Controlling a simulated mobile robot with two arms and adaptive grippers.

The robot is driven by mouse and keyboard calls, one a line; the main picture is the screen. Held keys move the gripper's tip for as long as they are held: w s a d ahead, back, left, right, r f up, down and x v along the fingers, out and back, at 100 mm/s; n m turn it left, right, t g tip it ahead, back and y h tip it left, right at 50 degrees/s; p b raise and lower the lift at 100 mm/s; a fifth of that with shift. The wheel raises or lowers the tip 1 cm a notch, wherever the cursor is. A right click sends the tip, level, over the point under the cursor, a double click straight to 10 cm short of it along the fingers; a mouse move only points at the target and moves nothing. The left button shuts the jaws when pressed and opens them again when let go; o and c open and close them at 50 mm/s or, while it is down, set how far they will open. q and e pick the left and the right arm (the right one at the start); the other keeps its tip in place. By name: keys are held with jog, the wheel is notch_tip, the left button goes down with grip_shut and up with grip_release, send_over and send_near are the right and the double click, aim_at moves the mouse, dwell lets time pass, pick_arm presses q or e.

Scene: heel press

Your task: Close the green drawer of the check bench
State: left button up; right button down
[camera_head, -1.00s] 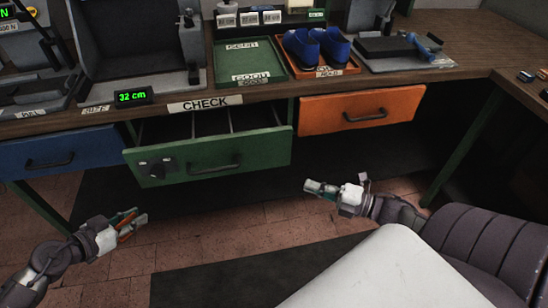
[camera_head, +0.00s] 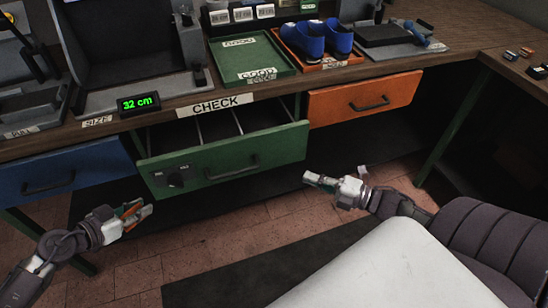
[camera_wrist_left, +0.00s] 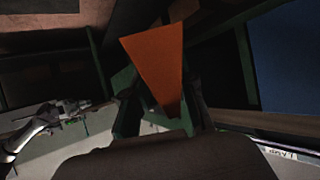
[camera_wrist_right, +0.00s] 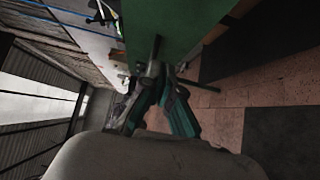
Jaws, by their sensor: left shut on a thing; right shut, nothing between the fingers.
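The green drawer (camera_head: 216,158) of the check bench stands pulled out below the CHECK label (camera_head: 214,105). Its open top shows dividers and a dark inside. Its front has a dark handle (camera_head: 232,170) and a lock-like fitting. My left gripper (camera_head: 138,212) is shut on an orange piece (camera_wrist_left: 156,58), below and in front of the drawer's left end, apart from it. My right gripper (camera_head: 318,181) is shut and empty, to the right of the drawer front and apart from it. A green panel, seemingly the drawer front (camera_wrist_right: 180,25), fills the top of the right wrist view.
A blue drawer (camera_head: 65,178) at left and an orange drawer (camera_head: 362,98) at right look closed. On the bench top are a green tray (camera_head: 285,71), blue shoes (camera_head: 318,40) in an orange tray, and a 32 cm display (camera_head: 138,103). The floor in front is clear.

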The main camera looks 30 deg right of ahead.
aim_at(268, 154)
pick_arm(q)
jog(key=shift+d+r, duration=0.1)
pick_arm(e)
jog(key=x, duration=0.3)
jog(key=d+x, duration=0.1)
jog(key=x, duration=0.2)
jog(key=w+d+x, duration=0.1)
jog(key=x, duration=0.3)
jog(key=shift+w+a, duration=0.1)
jog(key=shift+w, duration=0.65)
jog(key=shift+d, duration=0.2)
